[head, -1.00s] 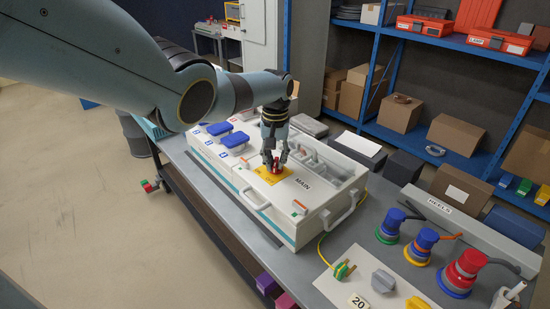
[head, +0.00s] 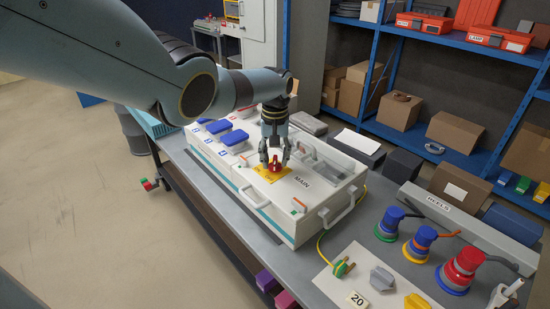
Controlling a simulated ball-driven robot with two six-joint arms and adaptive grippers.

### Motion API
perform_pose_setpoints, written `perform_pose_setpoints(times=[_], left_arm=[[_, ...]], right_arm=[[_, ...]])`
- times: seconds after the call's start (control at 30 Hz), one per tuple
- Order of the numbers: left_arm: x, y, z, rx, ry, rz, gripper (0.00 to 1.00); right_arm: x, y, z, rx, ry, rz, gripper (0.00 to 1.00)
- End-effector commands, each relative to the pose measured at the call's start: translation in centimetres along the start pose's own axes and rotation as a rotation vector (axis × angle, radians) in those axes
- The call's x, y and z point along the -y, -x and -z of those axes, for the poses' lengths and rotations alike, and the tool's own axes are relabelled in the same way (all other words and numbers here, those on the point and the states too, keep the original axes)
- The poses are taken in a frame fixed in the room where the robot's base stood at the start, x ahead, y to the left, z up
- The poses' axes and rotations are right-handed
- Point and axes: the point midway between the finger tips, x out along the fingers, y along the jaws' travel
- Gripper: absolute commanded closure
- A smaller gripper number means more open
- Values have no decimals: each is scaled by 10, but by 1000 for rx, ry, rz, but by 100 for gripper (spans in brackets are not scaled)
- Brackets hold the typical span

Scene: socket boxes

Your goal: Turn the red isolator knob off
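The red isolator knob (head: 275,165) sits on a yellow plate (head: 267,175) on top of the white socket box (head: 305,204) marked MAIN. My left gripper (head: 275,160) points down over the knob, with its fingers spread to either side of it. The fingers look apart from the knob, and its red top shows between them. The exact turn of the knob is too small to read. My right gripper is not in view.
Blue-lidded sockets (head: 234,138) are on the box to the left. Blue shelving (head: 480,60) with boxes stands at the back.

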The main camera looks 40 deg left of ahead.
Motion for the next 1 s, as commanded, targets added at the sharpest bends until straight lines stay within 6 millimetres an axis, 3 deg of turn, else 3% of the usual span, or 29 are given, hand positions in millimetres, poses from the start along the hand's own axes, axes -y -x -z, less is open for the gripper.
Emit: perform_pose_setpoints(times=[0.27,0.47,0.8,1.0], left_arm=[[0,0,-1,2,-1,1,64],[0,16,0,-1,-2,0,64],[0,88,1,-2,-2,0,64],[0,114,0,0,0,0,64]], right_arm=[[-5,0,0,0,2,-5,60],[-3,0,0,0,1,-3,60],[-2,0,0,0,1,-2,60],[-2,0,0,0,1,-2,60]])
